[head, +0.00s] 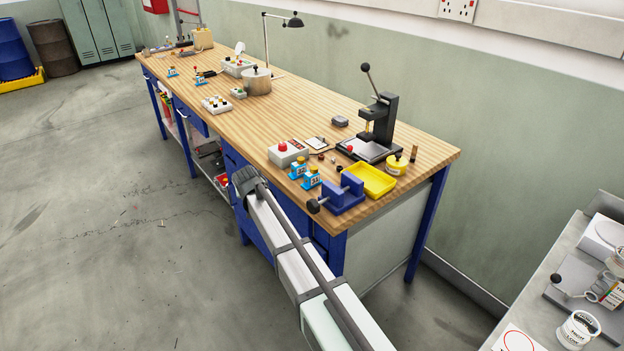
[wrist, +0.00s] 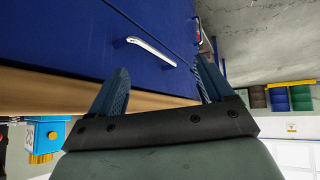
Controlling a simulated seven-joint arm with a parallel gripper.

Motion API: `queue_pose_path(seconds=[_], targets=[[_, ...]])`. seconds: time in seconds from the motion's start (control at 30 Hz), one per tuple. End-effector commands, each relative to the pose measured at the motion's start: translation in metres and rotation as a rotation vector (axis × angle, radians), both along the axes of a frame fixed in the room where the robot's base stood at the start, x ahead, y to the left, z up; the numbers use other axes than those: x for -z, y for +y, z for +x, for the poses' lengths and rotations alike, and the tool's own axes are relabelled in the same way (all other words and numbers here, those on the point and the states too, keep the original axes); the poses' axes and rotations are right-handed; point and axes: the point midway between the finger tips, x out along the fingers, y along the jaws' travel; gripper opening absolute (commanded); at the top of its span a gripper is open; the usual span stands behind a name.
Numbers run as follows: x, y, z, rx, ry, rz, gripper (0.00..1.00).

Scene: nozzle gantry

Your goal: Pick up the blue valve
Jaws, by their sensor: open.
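Two small blue blocks with coloured tops, which look like valves, stand near the front edge of the workbench: one blue valve (head: 297,170) and another (head: 311,179) beside it. Two similar blue pieces (head: 172,72) (head: 199,80) stand at the far end. A blue valve with a yellow part (wrist: 46,133) shows at the left of the wrist view; I cannot tell which one it is. My gripper (head: 245,181) is at the bench's front edge, apart from the valves. In the wrist view my gripper (wrist: 160,76) is open and empty, facing a blue drawer front.
A blue vise (head: 343,196), a yellow tray (head: 373,180), a grey box with a red button (head: 288,154) and a black press (head: 380,122) crowd the near bench end. The drawer handle (wrist: 151,50) lies ahead of the fingers. The bench middle (head: 300,105) is mostly clear.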

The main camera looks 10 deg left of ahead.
Motion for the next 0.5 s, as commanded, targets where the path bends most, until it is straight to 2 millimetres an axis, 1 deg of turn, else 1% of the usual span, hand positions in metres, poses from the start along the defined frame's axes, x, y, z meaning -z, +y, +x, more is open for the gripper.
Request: queue_pose_path(seconds=[0.03, 0.1, 0.17, 0.23, 0.27, 0.3, 0.37, 0.4, 0.47, 0.5], targets=[[-0.02, 0.007, 0.006, -0.011, -0.022, 0.0, 0.81], [-0.044, 0.009, 0.011, -0.024, -0.04, -0.006, 0.81], [-0.063, 0.004, 0.015, -0.031, -0.043, -0.013, 0.81], [-0.082, -0.011, 0.019, -0.035, -0.03, -0.025, 0.81], [-0.089, -0.019, 0.021, -0.038, -0.019, -0.031, 0.81], [-0.099, -0.034, 0.023, -0.041, 0.0, -0.04, 0.81], [-0.112, -0.058, 0.024, -0.049, 0.041, -0.053, 0.81], [-0.12, -0.075, 0.024, -0.059, 0.068, -0.061, 0.81], [-0.133, -0.1, 0.022, -0.077, 0.112, -0.068, 0.81], [-0.142, -0.116, 0.02, -0.092, 0.141, -0.071, 0.81]])
